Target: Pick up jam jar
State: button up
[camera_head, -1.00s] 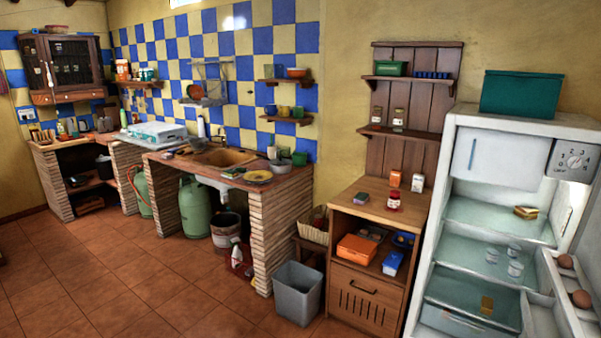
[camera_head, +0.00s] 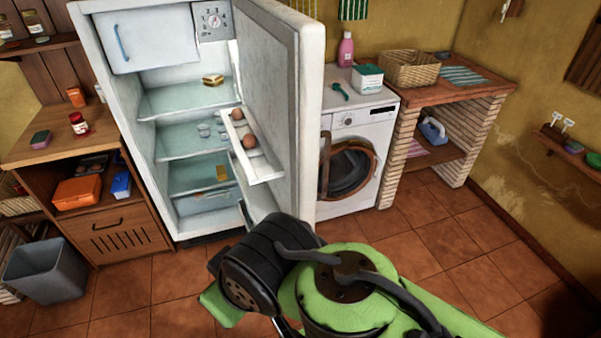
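A small jar with red contents and a pale label, which looks like the jam jar (camera_head: 79,124), stands upright on the top of the wooden cabinet (camera_head: 45,150) at the left. Two more jars stand on the wall shelf above: one with a pale lid (camera_head: 33,23) and one cut off by the left edge (camera_head: 5,32). Their contents are too small to tell. My green and black arm fills the bottom middle, well apart from the cabinet. My gripper's fingers do not show.
The open fridge (camera_head: 150,68) stands right of the cabinet, its door (camera_head: 275,100) swung out toward me. A grey bin (camera_head: 45,268) stands on the floor in front. Tiled floor (camera_head: 165,315) is free between.

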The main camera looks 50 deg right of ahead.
aim_at(79, 123)
jog(key=k+l, duration=0.1)
jog(key=l, duration=1.1)
jog(key=k+l+z, duration=0.15)
jog(key=l, duration=1.1)
jog(key=j+u, duration=0.35)
jog(key=k+j+u, duration=0.1)
jog(key=u, duration=0.25)
jog(key=j+u, duration=0.3)
jog(key=u, duration=0.15)
jog(key=i+j+u, duration=0.15)
jog(key=u, duration=0.35)
jog(key=i+j+u, duration=0.2)
jog(key=j+u, duration=0.25)
jog(key=i+z, duration=0.15)
jog(key=i, duration=0.3)
jog(key=i+j+z, duration=0.15)
jog(key=i, duration=0.35)
jog(key=i+l+z, duration=0.4)
jog(key=i+z, duration=0.4)
jog(key=i, duration=0.2)
jog(key=i+z, duration=0.45)
jog(key=i+j+z, duration=0.4)
jog(key=i, duration=0.15)
jog(key=i+l, duration=0.2)
jog(key=i, duration=0.2)
jog(key=i+l, duration=0.25)
jog(key=i, duration=0.2)
jog(key=i+l, duration=0.2)
jog(key=i, duration=0.2)
